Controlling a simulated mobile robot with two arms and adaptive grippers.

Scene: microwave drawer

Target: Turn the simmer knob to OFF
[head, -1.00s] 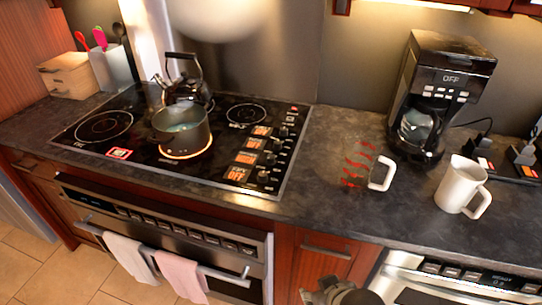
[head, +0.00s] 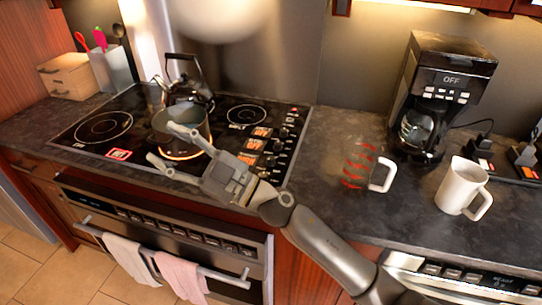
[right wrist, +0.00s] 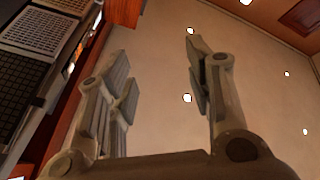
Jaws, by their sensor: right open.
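The black glass cooktop (head: 75,146) has a column of dark knobs (head: 270,159) with lit orange labels (head: 247,158) along its right side. I cannot tell which knob is the simmer one; the labels are too small to read. My right gripper (head: 162,143) is open and empty over the cooktop's front, its fingers pointing left near the pot, left of the knobs. Its palm hides the lowest label and part of the front edge. Its two spread fingers also show in the right wrist view (right wrist: 157,58). My left gripper is out of view.
A red-striped glass mug (head: 362,165), white pitcher (head: 461,184) and coffee maker (head: 452,65) stand on the counter to the right. Towels (head: 130,262) hang on the oven handle.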

